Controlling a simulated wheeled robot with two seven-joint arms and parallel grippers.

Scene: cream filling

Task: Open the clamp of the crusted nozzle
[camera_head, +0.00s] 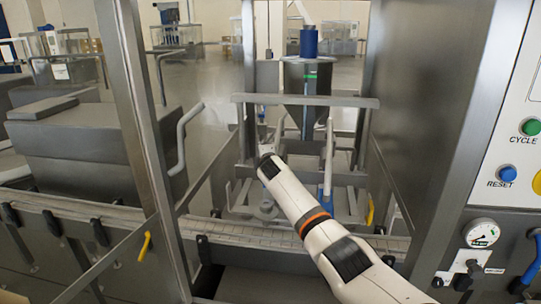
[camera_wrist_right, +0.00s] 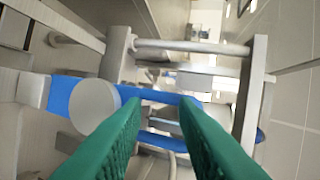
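My right gripper (camera_wrist_right: 160,101) shows two green fingers in the right wrist view. They are apart, with nothing seen clasped between them. A blue band (camera_wrist_right: 180,97), possibly a clamp part, lies just beyond the fingertips; I cannot tell if they touch. A grey disc (camera_wrist_right: 95,116) sits on a blue strip to the left of the fingers. In the head view my right arm reaches into the metal frame, and its fingers are hard to make out. I cannot tell which part is the crusted nozzle. My left gripper is not in view.
Steel posts (camera_head: 140,125) and a machine panel (camera_head: 505,150) flank the opening. A conveyor (camera_head: 120,218) runs across the front. A metal crossbar (camera_head: 330,101) spans the frame behind my wrist. A blue-topped hopper (camera_head: 308,43) stands farther back.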

